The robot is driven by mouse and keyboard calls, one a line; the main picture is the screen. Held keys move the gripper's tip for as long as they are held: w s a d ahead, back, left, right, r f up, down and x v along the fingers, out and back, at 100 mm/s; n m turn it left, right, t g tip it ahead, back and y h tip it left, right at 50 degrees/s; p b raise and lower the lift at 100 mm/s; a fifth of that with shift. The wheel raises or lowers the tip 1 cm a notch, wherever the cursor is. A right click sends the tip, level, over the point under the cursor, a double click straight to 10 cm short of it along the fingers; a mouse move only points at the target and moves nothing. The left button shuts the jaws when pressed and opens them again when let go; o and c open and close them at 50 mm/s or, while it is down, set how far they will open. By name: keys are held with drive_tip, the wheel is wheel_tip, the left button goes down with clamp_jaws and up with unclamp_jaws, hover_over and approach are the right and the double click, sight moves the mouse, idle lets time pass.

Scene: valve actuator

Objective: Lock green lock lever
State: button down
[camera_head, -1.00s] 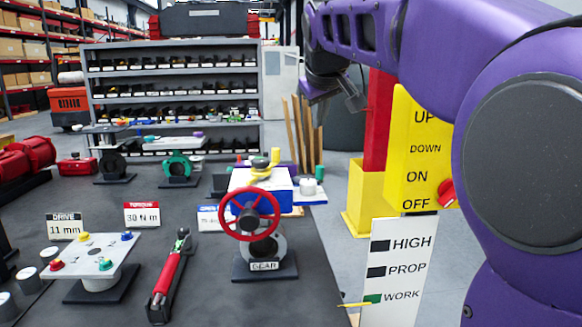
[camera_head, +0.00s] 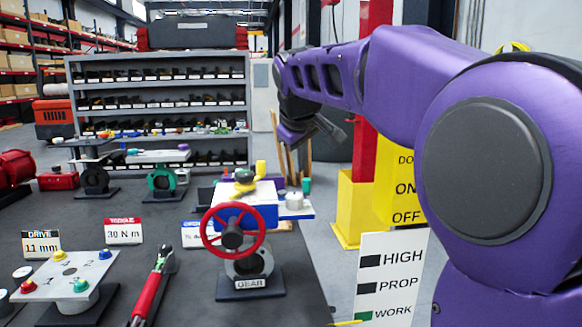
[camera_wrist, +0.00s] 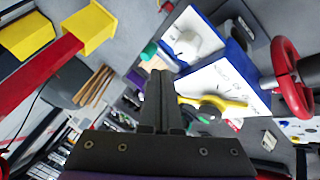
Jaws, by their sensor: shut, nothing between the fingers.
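A valve actuator with a white top (camera_head: 250,193), blue sides and a red handwheel (camera_head: 233,231) stands on a dark bench. A small green upright piece (camera_head: 305,186) shows at its right; it also shows, teal-green, in the wrist view (camera_wrist: 149,51). I cannot tell for sure whether this is the lock lever. A yellow lever (camera_wrist: 220,102) lies over the white top. A white cylinder (camera_head: 294,200) stands on the actuator's right side. My gripper (camera_head: 336,131) is shut and empty, above and to the right of the actuator in the head view; its fingers (camera_wrist: 158,78) show just below the green piece in the wrist view.
A yellow sign box (camera_head: 400,185) and a white HIGH/PROP/WORK panel (camera_head: 391,278) stand at the right. A yellow post base (camera_head: 356,205) and wooden sticks (camera_head: 281,150) are behind. A red torque tool (camera_head: 150,290) lies on the bench at left.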

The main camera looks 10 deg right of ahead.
drive_tip(key=b+x, duration=0.1)
drive_tip(key=x, duration=0.7)
drive_tip(key=shift+w+d+r+p, duration=0.1)
drive_tip(key=shift+d+r+p, duration=0.1)
drive_tip(key=shift+p, duration=0.3)
